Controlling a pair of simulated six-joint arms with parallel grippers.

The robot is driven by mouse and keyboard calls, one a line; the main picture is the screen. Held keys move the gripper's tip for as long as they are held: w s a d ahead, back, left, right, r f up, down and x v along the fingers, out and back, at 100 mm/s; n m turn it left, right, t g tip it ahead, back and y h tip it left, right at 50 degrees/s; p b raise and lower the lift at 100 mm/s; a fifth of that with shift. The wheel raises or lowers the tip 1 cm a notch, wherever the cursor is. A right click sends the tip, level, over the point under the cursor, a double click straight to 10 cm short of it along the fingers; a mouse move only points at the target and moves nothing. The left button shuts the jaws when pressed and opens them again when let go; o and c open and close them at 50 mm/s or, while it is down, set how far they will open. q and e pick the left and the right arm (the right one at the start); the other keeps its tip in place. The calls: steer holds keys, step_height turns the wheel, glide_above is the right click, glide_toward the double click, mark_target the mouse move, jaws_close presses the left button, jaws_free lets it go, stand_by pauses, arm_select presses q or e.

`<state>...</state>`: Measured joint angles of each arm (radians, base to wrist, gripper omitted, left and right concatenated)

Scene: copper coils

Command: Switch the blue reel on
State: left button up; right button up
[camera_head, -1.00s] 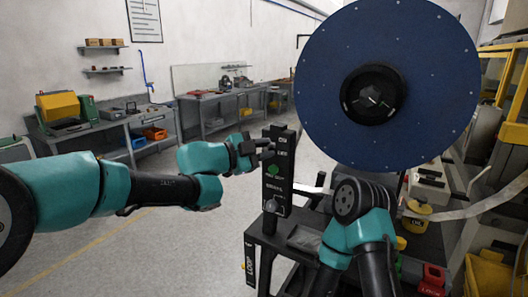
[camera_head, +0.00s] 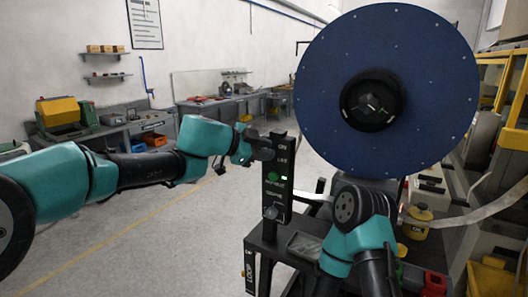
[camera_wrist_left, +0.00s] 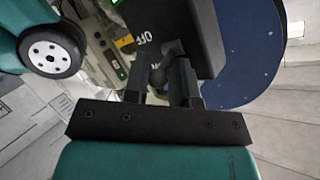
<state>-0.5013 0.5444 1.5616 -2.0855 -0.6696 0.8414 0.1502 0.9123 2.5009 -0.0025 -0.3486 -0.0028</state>
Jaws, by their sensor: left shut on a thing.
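The blue reel (camera_head: 440,60) is a big upright disc with a black hub (camera_head: 371,100), at the right of the head view. Its edge also shows in the left wrist view (camera_wrist_left: 250,60). A black control post (camera_head: 279,192) stands left of it, with an ON label at its top and a small bright green light. My left gripper (camera_head: 264,149) is at the upper part of the post. In the left wrist view it (camera_wrist_left: 163,82) is shut on a dark switch knob (camera_wrist_left: 164,62) beside the OFF label. The right gripper is hidden; only its arm shows.
A dark cart (camera_head: 262,240) carries the post and a red item (camera_head: 434,283). A yellow item (camera_head: 416,222) is right of my right arm. Workbenches (camera_head: 195,104) line the back wall. The floor at left is clear.

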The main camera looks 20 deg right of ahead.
arm_select(q)
steer(key=shift+s+d+f, duration=0.25)
steer(key=shift+f, duration=0.1)
steer(key=o, duration=0.7)
steer(key=shift+o, duration=0.4)
steer(key=shift+r, duration=0.1)
steer(key=shift+w+a+r, duration=0.1)
steer(key=shift+f+m+t+h, duration=0.3)
steer(key=shift+m+t+h, duration=0.25)
steer(key=shift+h, duration=0.55)
steer(key=shift+f, duration=0.1)
steer(key=shift+f+m+t+h, duration=0.25)
steer(key=shift+f+m+h, duration=0.3)
steer(key=shift+h, duration=0.45)
steer(key=shift+f+m+t+h, duration=0.2)
steer(key=shift+f+m+h, duration=0.15)
steer(key=shift+m+h, duration=0.5)
steer(key=f+v, duration=0.1)
steer(key=v, duration=1.6)
steer(key=shift+a, duration=0.2)
